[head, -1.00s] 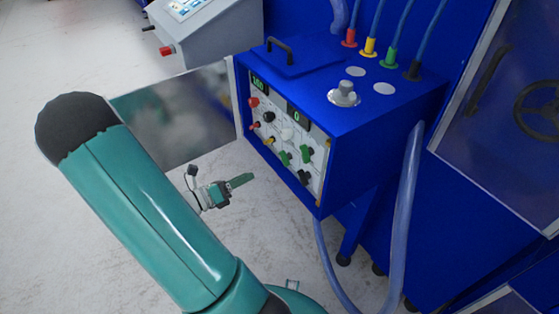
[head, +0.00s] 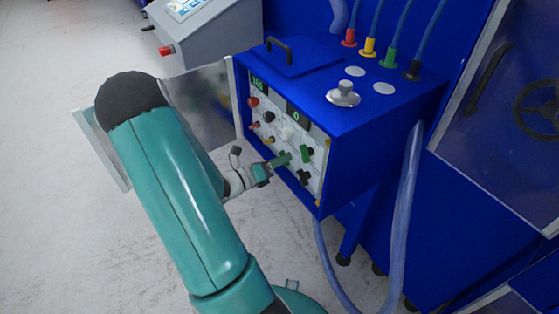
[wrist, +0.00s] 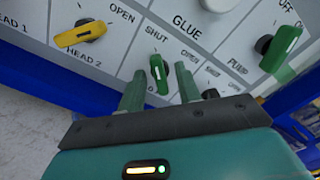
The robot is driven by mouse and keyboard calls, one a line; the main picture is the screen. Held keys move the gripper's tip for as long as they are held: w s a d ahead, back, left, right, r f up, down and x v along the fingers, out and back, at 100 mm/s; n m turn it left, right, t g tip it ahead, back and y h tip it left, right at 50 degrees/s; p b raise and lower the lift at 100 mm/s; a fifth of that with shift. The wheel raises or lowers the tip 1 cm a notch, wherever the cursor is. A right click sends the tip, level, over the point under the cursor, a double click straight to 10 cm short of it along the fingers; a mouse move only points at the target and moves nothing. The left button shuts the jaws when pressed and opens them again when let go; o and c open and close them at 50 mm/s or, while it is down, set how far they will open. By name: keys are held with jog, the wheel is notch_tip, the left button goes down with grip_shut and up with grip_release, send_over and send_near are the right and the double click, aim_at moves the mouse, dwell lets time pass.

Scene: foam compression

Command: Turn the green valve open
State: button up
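The green valve (wrist: 158,74) is a small green handle with a white mark on the panel, in the middle of the wrist view. My gripper (wrist: 157,84) is open, with one green finger to the left and one to the right of the valve. Gaps show between the handle and both fingers. In the head view my gripper (head: 281,160) is at the lower part of the panel's front and mostly hides the valve there.
A yellow valve (wrist: 80,34) is left of the green one, and a green pump knob (wrist: 280,48) is to the right. The panel is on a blue box (head: 370,130) with a hose (head: 405,210) at its right. Floor at left is clear.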

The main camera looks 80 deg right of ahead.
grip_shut()
jog(key=shift+m, duration=9)
